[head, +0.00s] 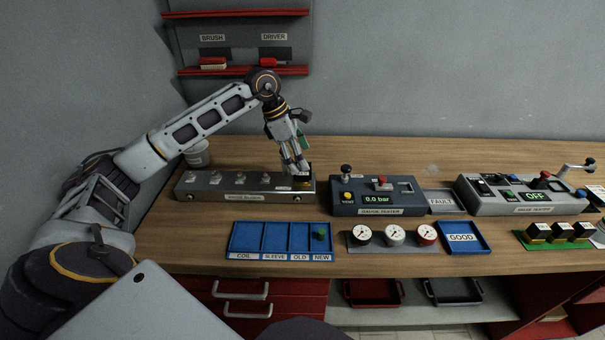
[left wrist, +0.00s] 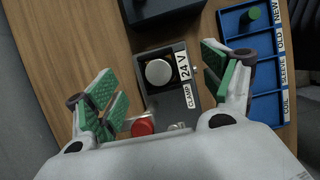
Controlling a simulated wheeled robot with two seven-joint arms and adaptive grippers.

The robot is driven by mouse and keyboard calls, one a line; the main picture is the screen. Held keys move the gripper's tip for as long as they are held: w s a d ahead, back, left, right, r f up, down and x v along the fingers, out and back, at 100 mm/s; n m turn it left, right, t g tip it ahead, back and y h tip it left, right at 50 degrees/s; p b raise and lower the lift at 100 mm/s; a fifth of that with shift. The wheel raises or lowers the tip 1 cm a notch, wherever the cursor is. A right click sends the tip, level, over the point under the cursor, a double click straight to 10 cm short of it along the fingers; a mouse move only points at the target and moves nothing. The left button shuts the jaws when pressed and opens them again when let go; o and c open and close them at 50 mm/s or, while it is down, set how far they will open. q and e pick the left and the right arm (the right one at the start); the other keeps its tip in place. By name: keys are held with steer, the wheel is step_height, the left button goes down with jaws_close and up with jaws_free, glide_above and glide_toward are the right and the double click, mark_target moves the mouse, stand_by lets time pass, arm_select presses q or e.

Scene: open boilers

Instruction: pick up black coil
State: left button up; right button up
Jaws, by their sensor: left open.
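The black coil (left wrist: 170,54) is a dark block with a white "24 V" label and a round silver top. It sits at the right end of the grey metal block (head: 225,187), and in the head view its dark body (head: 304,170) is partly hidden by my fingers. My left gripper (head: 297,165) is over that end, pointing down. In the left wrist view the open green-padded fingers (left wrist: 160,80) stand to either side of the coil, apart from it. I cannot tell whether their tips are level with it. My right gripper is not in view.
A red knob (left wrist: 142,127) and a "CLAMP" label are close to the coil. A blue divided tray (head: 262,254) with a green piece is in front. The gauge tester (head: 345,211) stands just right. A grey pot (head: 197,155) is behind left. Wood between them is bare.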

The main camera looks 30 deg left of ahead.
mark_target(302, 173)
arm_select(q)
steer(key=shift+x, duration=2.35)
steer(key=shift+s+d, duration=0.15)
steer(key=shift+s, duration=0.05)
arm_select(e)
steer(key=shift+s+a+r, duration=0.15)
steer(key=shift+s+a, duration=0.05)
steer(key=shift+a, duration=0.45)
